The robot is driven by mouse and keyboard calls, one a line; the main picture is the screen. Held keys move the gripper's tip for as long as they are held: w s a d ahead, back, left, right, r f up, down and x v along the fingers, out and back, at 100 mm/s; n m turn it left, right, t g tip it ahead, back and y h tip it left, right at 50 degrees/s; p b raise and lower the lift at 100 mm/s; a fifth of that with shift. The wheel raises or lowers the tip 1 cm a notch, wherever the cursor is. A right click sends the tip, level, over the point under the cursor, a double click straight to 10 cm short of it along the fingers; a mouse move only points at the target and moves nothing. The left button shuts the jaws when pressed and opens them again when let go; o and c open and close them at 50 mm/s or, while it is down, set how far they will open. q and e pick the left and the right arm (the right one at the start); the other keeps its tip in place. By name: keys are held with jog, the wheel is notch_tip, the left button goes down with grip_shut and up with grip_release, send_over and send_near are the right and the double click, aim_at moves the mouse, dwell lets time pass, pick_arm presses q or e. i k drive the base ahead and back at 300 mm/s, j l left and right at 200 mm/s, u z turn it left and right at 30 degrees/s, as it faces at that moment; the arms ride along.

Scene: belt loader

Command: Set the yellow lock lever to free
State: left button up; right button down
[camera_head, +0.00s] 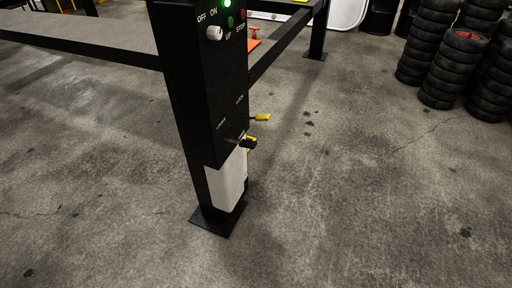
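The yellow lock lever (262,117) sticks out to the right from the right side of a black post (205,90), at about the post's mid-height in view. White lettering that seems to read LOCK is on the post above it, too small to read surely. A black-handled lever (248,143) sits lower on the same post, with a bit of yellow just behind it. Whether the lock lever stands at free cannot be told. Neither of my grippers is in view.
The post carries a white OFF/ON knob (214,33), a green button (230,21) and a red button (242,13). Black beams run from it left and right. Its foot plate (218,222) rests on concrete. Stacked tires (447,70) stand back right. The floor right of the post is clear.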

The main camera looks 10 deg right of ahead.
aim_at(260, 117)
jog(key=k+l, duration=0.2)
jog(key=k, duration=0.15)
jog(key=i+l+u, duration=0.1)
jog(key=i+l, duration=0.15)
jog(key=i+l+u, duration=0.1)
jog(key=l, duration=0.25)
jog(key=i+l+u, duration=0.1)
jog(key=i+l, duration=0.2)
jog(key=i+l+u, duration=0.1)
jog(key=l, duration=0.3)
jog(key=i+l+u, duration=0.1)
jog(key=i+l, duration=0.15)
jog(key=l, duration=0.1)
